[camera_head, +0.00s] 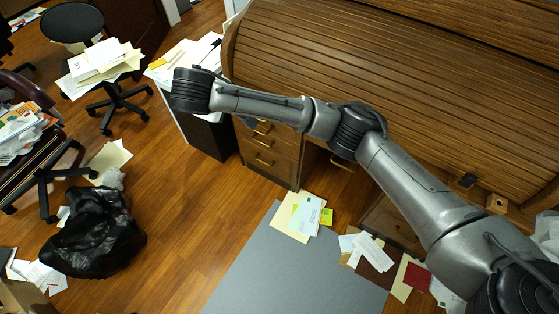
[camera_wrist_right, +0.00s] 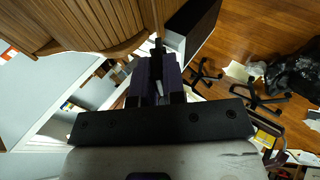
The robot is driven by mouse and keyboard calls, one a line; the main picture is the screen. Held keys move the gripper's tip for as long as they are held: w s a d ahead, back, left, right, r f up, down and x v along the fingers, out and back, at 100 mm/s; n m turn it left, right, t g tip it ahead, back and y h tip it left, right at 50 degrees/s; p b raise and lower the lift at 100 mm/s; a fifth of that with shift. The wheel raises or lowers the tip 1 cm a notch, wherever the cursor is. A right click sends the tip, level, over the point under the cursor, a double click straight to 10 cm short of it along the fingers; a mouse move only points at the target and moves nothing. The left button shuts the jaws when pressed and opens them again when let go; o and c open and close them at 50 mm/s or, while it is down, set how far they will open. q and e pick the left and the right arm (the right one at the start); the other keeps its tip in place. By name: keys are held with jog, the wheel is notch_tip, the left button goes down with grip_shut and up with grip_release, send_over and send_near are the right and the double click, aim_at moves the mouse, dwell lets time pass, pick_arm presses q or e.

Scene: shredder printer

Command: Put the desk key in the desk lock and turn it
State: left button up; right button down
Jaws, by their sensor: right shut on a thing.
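The roll-top desk (camera_head: 400,70) has a slatted wooden cover and fills the upper right of the head view; its slats also show in the right wrist view (camera_wrist_right: 100,20). A small wooden block with a dark hole (camera_head: 497,203) sits at the desk's lower edge; I cannot tell if it is the desk lock. My right arm crosses in front of the desk, with its wrist past the desk's left end. In the wrist view my right gripper (camera_wrist_right: 157,62) is shut on a small dark thing, seemingly the desk key (camera_wrist_right: 157,46), mostly hidden by the fingers. My left gripper is out of view.
Drawers with brass handles (camera_head: 263,160) are under the desk. A grey mat (camera_head: 275,270) and loose papers (camera_head: 298,215) lie on the floor. A black bag (camera_head: 92,232), a round stool (camera_head: 72,22) and a chair stand at left.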

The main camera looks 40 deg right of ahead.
jog(key=s+d+f+t+h+b, duration=0.1)
jog(key=d+f+h+b, duration=0.2)
jog(key=f+b, duration=0.3)
jog(key=s+d+f+t+h+b, duration=0.1)
jog(key=d+f+b, duration=0.4)
jog(key=f, duration=0.9)
jog(key=s+d+f+t+h+b, duration=0.1)
jog(key=s+d+f+h+b, duration=0.1)
jog(key=d+f+h+b, duration=0.3)
notch_tip(320, 180, down, 5)
jog(key=b, duration=0.3)
jog(key=shift+s+t, duration=0.35)
jog(key=shift+t, duration=0.05)
jog(key=shift+r, duration=0.1)
jog(key=shift+s+d+x, duration=0.1)
jog(key=shift+s+x, duration=0.05)
jog(key=shift+x, duration=0.8)
jog(key=shift+s+d+x, duration=0.1)
jog(key=shift+s+x, duration=0.05)
jog(key=shift+x, duration=0.8)
jog(key=shift+s+d+x, duration=0.1)
jog(key=shift+s+x, duration=0.05)
jog(key=shift+x, duration=0.8)
jog(key=shift+r, duration=0.1)
